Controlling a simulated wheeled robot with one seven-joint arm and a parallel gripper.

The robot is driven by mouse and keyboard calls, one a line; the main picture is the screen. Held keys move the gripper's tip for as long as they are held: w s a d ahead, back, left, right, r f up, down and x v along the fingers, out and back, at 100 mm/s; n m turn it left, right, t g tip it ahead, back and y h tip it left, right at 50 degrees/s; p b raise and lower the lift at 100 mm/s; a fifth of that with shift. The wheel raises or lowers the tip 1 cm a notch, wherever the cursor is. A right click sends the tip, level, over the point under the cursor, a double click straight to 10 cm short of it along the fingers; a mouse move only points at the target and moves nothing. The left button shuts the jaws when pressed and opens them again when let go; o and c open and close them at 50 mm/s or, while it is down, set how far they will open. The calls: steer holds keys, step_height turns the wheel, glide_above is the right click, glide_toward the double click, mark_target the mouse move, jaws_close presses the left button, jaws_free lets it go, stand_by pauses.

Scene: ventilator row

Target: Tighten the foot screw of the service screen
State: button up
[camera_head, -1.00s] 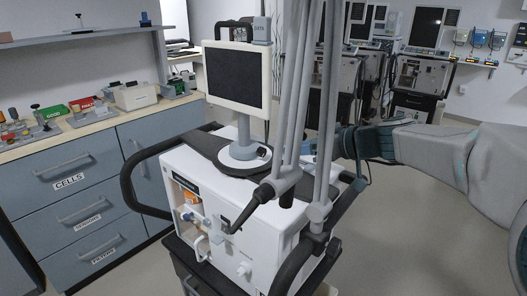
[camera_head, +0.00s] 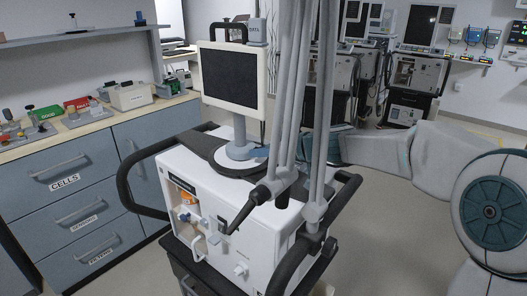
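The service screen (camera_head: 229,76) stands upright on a grey post on top of the white ventilator (camera_head: 250,222). Its round grey foot (camera_head: 238,154) rests on the dark top plate. My arm reaches in from the right, behind the upright grey poles. My gripper (camera_head: 262,155) is at the right side of the foot, close to where the dark foot screw was visible earlier. The screw is now hidden by the gripper. The poles cover much of the gripper, so I cannot tell whether its fingers are open or touch the screw.
Grey poles (camera_head: 323,110) and a black-handled clamp (camera_head: 246,212) stand in front of my gripper. Black rails (camera_head: 142,196) flank the ventilator. A drawer counter (camera_head: 70,190) is on the left. More ventilators (camera_head: 415,75) stand behind. The floor at right is clear.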

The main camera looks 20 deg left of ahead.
jaws_close()
steer(key=shift+c, duration=1.8)
jaws_free()
steer(key=shift+w+f+m+g+y+b, duration=0.15)
steer(key=shift+m+g+y+b, duration=0.15)
steer(key=shift+m+g+b, duration=0.5)
steer(key=shift+d+m+g+y+b, duration=0.1)
steer(key=shift+m+g+y+b, duration=0.3)
steer(key=shift+m+b, duration=0.65)
steer(key=shift+m, duration=0.35)
steer(key=o, duration=1)
